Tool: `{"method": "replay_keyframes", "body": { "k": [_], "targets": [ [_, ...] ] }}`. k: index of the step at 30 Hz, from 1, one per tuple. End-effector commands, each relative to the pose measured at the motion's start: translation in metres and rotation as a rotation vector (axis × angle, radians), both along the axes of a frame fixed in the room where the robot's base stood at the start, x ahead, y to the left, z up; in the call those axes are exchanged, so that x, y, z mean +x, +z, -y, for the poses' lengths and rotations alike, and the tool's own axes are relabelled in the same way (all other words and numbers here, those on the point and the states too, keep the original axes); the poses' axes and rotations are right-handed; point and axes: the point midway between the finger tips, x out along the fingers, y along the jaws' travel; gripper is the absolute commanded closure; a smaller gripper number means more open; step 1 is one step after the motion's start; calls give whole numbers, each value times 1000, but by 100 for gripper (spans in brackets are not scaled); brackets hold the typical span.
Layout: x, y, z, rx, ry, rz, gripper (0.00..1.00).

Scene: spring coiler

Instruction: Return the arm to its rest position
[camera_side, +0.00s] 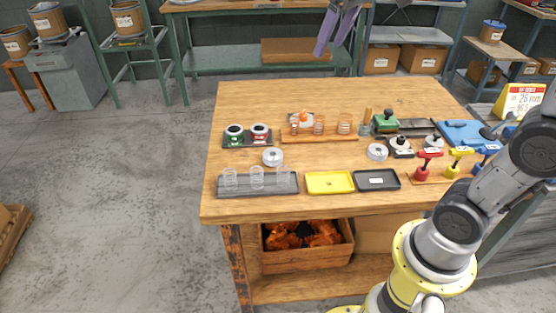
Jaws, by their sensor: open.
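My gripper (329,49) hangs at the top edge of the side view, with its two purple fingers apart and nothing between them. Its upper part is cut off by the frame. It appears above the far edge of the wooden workbench (300,98), clear of the things on it. My arm rises from the lower right, leaves the frame at the right, and only the fingers show again at the top.
The bench holds a dark tray with clear cups (258,188), a yellow tray (330,182), a black tray (377,180), a wooden rack with copper coils (319,136), two spools (247,135) and small colored clamps (428,162). The bench's back left is bare.

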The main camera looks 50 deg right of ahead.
Motion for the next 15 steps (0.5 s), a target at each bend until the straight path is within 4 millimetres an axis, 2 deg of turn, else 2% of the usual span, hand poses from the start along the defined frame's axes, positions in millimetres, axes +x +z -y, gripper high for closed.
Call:
{"method": "replay_keyframes", "body": {
  "k": [1, 5, 9, 12, 15],
  "targets": [
    [-24, 0, -10, 1, 17, 27, 34],
    [-77, -15, -27, 9, 51, 82, 34],
    [-126, -48, -40, 21, 79, 127, 34],
    [-152, -76, -44, 30, 86, 144, 34],
    [-167, -101, -46, 39, 84, 142, 34]
  ]
}}
